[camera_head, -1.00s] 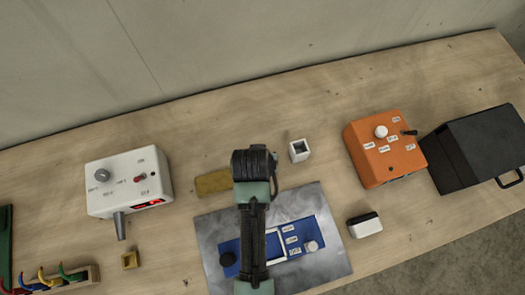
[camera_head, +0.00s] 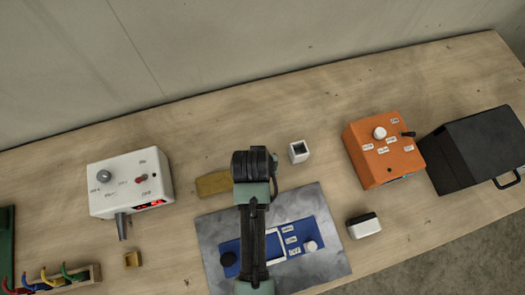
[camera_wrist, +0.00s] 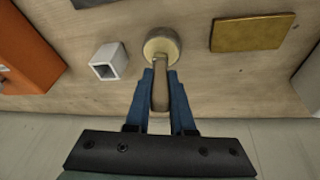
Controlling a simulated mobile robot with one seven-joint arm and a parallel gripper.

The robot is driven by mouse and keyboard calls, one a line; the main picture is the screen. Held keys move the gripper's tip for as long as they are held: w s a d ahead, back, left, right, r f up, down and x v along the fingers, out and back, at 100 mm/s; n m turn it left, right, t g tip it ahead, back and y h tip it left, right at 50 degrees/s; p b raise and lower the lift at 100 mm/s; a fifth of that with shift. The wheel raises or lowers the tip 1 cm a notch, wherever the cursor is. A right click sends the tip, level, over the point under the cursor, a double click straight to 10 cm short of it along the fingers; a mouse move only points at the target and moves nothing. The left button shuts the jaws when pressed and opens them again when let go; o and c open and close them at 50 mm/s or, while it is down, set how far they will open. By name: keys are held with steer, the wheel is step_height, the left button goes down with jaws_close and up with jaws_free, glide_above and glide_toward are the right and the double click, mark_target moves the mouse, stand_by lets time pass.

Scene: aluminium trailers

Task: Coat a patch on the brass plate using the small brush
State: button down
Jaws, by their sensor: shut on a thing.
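In the wrist view my gripper (camera_wrist: 161,76) has its blue fingers closed on the tan handle of the small brush (camera_wrist: 160,95). The handle runs up to a round brass-rimmed thing with a pale top (camera_wrist: 162,44); I cannot tell whether this is a pot or part of the brush. The brass plate (camera_wrist: 252,32) lies flat on the bench to the right of it, apart from the brush. In the head view the brass plate (camera_head: 214,183) is just left of my arm, which hides the gripper and brush.
A white square holder (camera_head: 299,151) stands close to the right of my arm. An orange box (camera_head: 384,150) and black case are farther right, a white instrument box (camera_head: 130,182) left. A grey sheet with a blue panel (camera_head: 330,250) lies under my arm. The bench behind is clear.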

steer(key=shift+w+r+p, duration=0.1)
steer(key=shift+r+p, duration=3)
steer(key=shift+r, duration=0.25)
steer(key=shift+f, duration=0.1)
